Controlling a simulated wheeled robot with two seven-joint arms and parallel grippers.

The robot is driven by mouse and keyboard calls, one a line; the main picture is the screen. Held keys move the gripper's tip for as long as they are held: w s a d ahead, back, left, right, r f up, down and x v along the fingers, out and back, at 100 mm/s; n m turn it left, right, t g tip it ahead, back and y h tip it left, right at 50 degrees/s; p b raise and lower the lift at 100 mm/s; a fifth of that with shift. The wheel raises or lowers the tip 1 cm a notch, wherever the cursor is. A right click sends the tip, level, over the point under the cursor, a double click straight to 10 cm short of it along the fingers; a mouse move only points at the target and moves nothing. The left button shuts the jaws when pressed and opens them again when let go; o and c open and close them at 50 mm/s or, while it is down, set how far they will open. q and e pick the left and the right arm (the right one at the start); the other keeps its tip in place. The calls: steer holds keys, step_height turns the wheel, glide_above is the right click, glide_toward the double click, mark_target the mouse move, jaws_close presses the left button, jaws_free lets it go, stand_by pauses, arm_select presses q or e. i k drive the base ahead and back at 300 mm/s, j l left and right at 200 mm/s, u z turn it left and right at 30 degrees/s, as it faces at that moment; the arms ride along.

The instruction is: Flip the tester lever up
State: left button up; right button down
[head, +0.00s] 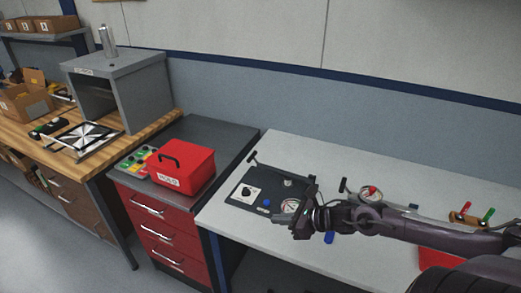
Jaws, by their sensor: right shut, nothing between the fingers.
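A dark tester panel (266,188) lies on the light grey worktop. It carries a white dial, a blue button, a round gauge (291,206) and a small metal fitting. A thin lever with a black end (252,157) rises from the panel's back left corner, tilted. My right gripper (299,231) is shut and empty at the panel's front right corner, below the gauge and apart from the lever. My right arm hides the worktop behind it. My left gripper is out of view.
A second gauge (371,194) and another black-ended handle (343,186) stand behind my right arm. A red box (185,166) sits on the red drawer cabinet to the left. Red and green handles (470,216) are at the right. The worktop's back strip (330,158) is clear.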

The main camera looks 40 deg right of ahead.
mark_target(288, 176)
steer(key=i+l, duration=0.85)
steer(key=l, duration=0.15)
